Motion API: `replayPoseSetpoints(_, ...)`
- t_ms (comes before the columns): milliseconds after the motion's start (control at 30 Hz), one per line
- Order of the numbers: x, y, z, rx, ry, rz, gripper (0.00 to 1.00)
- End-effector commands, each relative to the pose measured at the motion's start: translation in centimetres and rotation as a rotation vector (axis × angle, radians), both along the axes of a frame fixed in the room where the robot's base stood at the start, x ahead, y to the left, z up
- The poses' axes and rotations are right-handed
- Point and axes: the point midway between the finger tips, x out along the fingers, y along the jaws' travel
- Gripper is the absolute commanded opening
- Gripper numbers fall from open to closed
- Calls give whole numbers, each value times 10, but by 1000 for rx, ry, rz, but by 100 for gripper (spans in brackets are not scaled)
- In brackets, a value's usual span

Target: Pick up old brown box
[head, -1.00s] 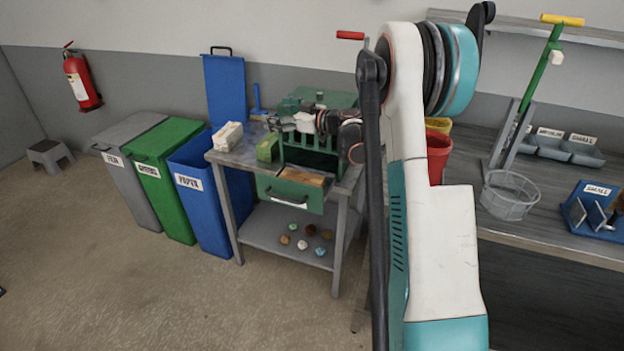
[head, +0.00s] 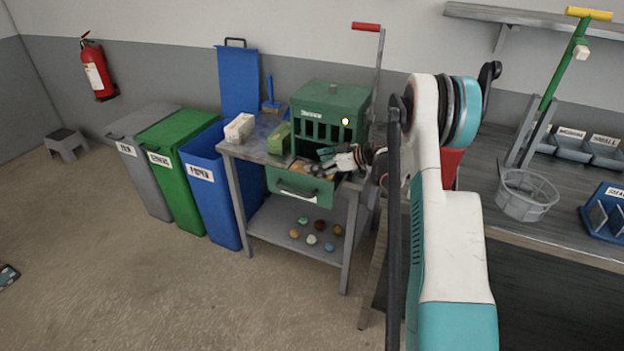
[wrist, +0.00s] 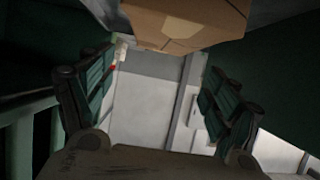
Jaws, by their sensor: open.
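A brown cardboard box (wrist: 188,24) shows at the top of the wrist view, its upper part cut off. My gripper (wrist: 158,92) is open, with one teal-padded finger at each side of that view. The box lies above the gap between the fingers in the picture, and neither finger is closed on it. In the head view my gripper (head: 336,158) is just over the open drawer (head: 296,188) of a green slotted machine (head: 328,112). Tan surfaces (head: 318,172) show in the drawer, partly hidden by the gripper.
The machine stands on a metal table (head: 258,142) with a green block (head: 279,138) and a pale block (head: 239,128). Small lumps lie on its lower shelf (head: 277,235). Bins stand left, including a blue bin (head: 208,185). A workbench (head: 484,170) is right. Floor ahead is open.

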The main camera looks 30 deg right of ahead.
Motion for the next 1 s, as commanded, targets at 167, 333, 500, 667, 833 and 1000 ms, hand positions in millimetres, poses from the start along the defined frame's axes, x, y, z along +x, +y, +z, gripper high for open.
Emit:
replayPoseSetpoints(167, 17, 14, -13, 0, 0, 1, 82)
replayPoseSetpoints(333, 19, 15, -11, 1, -1, 0, 82)
replayPoseSetpoints(500, 18, 15, -11, 1, -1, 0, 59)
replayPoseSetpoints(667, 18, 15, -11, 1, -1, 0, 23)
replayPoseSetpoints(833, 18, 15, -11, 1, -1, 0, 17)
replayPoseSetpoints(1000, 18, 15, -9, 1, -1, 0, 17)
